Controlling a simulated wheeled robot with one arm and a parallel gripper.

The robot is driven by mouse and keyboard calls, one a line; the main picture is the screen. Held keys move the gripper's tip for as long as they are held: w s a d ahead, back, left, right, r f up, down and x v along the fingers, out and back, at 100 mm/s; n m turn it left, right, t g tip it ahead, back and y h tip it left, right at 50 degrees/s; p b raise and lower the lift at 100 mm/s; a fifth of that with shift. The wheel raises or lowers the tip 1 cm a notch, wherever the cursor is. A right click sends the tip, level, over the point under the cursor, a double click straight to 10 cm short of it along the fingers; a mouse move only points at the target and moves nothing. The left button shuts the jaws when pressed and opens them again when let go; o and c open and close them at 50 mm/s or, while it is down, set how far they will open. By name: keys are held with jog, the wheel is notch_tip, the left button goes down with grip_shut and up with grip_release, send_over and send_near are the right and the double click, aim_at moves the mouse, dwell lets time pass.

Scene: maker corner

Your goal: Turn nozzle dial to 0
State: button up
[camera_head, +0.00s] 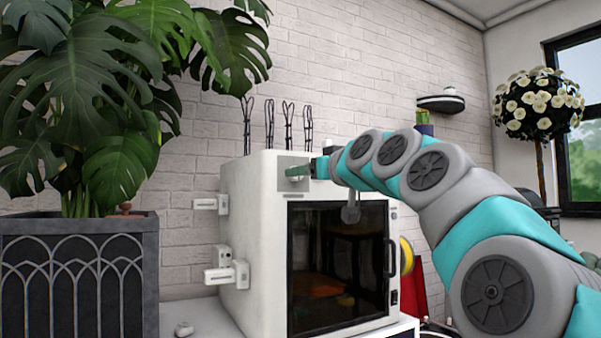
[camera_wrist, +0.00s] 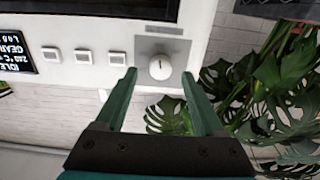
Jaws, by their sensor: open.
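The nozzle dial (camera_wrist: 160,67) is a round white knob on a grey square plate on the front of a white enclosed machine (camera_head: 255,240). A short dark mark shows on its upper part in the wrist view; I cannot read any numbers around it. My gripper (camera_wrist: 159,76) is open, with one green finger on each side of the dial. Whether the fingers touch it, I cannot tell. In the head view my gripper (camera_head: 293,172) is at the grey plate in the machine's upper left front corner, and the dial is hidden there.
Three white square buttons (camera_wrist: 84,57) and a dark display (camera_wrist: 14,52) lie left of the dial in the wrist view. The machine's dark glass door (camera_head: 335,265) is below my arm. A large leafy plant (camera_head: 95,110) in a dark planter (camera_head: 75,270) stands at left.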

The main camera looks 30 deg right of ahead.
jog(key=w, duration=0.2)
jog(key=shift+w+a, duration=0.1)
jog(key=shift+w, duration=0.25)
grip_shut()
dwell(0.4)
